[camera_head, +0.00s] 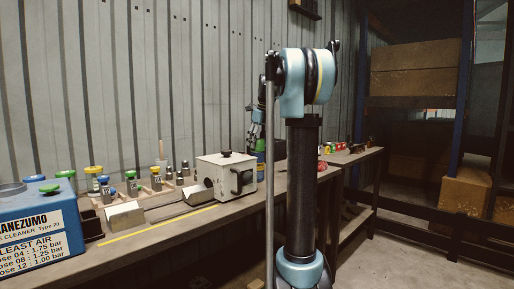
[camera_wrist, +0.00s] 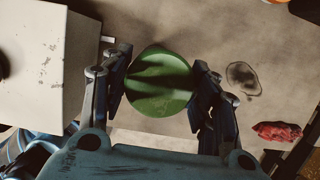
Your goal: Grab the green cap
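The green cap (camera_wrist: 160,82) is round and fills the space between the two fingers of my gripper (camera_wrist: 162,88) in the wrist view. The left finger lies against or very near its edge, and the right finger is very close to the other edge. Dark finger-like shadows fall across its top. I cannot tell whether the fingers press on it. Some green shows there, partly hidden.
The white box machine (camera_head: 228,172) stands close left of my gripper; it also shows in the wrist view (camera_wrist: 32,65). Several bottles and fittings stand farther left, beside a blue cleaner (camera_head: 40,225). A red crumpled thing (camera_wrist: 277,131) lies right on the bench.

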